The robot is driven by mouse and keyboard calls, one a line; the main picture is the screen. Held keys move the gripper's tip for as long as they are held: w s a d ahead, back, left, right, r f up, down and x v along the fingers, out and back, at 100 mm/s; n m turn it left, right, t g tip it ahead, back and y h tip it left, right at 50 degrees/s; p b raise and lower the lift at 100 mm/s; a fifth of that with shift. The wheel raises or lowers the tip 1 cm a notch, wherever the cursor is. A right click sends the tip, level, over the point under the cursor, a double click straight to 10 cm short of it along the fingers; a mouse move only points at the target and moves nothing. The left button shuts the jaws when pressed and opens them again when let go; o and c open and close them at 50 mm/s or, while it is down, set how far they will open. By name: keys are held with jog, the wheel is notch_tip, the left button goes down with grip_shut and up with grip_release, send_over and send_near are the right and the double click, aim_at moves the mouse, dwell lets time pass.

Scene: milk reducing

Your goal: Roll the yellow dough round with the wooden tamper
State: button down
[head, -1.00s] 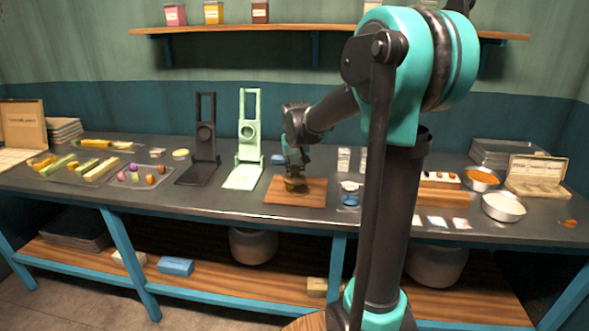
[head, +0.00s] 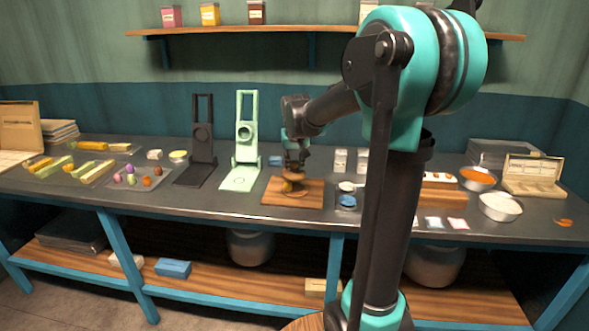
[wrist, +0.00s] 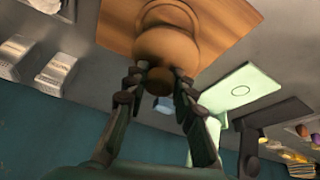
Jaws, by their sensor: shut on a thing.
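My gripper (head: 294,170) is shut on the wooden tamper (wrist: 168,42), whose round body and knob fill the space between the fingers in the wrist view. In the head view the tamper (head: 296,186) is small and partly covered by the gripper. It stands over the wooden board (head: 277,197), which also shows in the wrist view (wrist: 223,22). A bit of yellow (head: 287,187), likely the dough, shows beside the tamper at board level. The rest of it is hidden, and I cannot tell whether the tamper touches it.
A pale green press (head: 243,150) and a dark press (head: 202,150) stand left of the board. A small blue dish (head: 347,201) and white containers (head: 340,160) are to its right. Trays with colored pieces (head: 138,177) lie farther left. The counter in front of the board is narrow.

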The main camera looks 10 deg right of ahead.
jog(key=shift+r, duration=2.85)
